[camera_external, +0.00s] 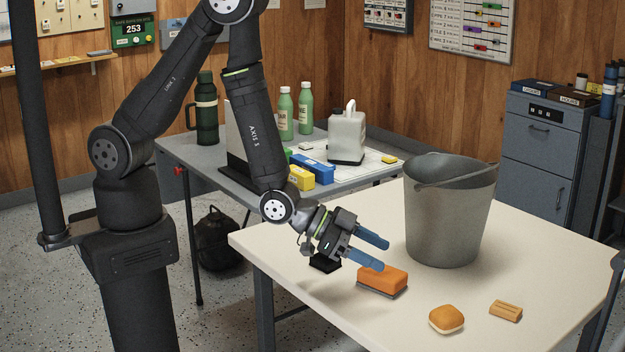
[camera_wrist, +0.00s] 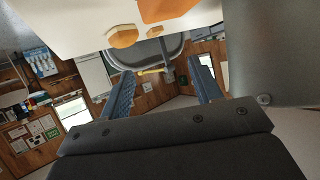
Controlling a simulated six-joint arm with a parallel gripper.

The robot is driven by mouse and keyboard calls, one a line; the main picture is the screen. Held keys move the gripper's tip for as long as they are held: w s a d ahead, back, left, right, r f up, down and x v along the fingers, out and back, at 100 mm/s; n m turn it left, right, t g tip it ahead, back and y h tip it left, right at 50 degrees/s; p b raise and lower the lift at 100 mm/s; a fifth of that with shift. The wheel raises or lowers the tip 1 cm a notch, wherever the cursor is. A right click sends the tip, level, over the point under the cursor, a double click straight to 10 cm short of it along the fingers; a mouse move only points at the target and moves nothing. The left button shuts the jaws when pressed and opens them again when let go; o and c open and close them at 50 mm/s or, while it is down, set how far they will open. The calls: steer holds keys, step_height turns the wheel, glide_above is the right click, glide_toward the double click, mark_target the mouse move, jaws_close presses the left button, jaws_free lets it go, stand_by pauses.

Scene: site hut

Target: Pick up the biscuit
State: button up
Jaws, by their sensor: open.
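The biscuit (camera_external: 506,310) looks like a small tan rectangular bar with dark marks on top. It lies flat near the right front of the cream table, right of a round bun (camera_external: 446,319). In the wrist view a small tan piece that appears to be the biscuit (camera_wrist: 155,31) shows beside the bun (camera_wrist: 123,36). My gripper (camera_external: 383,256) has blue fingers, open and empty, above the table near an orange sponge-like block (camera_external: 382,279). It is well to the left of and behind the biscuit. The fingers also show in the wrist view (camera_wrist: 160,67).
A tall grey bucket (camera_external: 446,215) with a handle stands on the cream table (camera_external: 335,255), right of my gripper. It fills the right of the wrist view (camera_wrist: 270,50). A grey table (camera_external: 225,177) behind holds bottles and boxes. The table around the biscuit is mostly clear.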

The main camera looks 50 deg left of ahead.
steer(key=w+d+m+g+y, duration=0.2)
steer(key=w+d+g+y, duration=0.1)
steer(key=w+d, duration=0.6)
steer(key=m+g+y, duration=0.1)
steer(key=m+g, duration=0.2)
steer(key=g, duration=0.1)
glide_toward(506, 307)
steer(key=x, duration=0.7)
steer(key=shift+w+d+f, duration=0.1)
steer(key=shift+f, duration=0.3)
steer(key=c, duration=1.1)
steer(key=shift+o, duration=0.2)
steer(key=shift+r, duration=0.1)
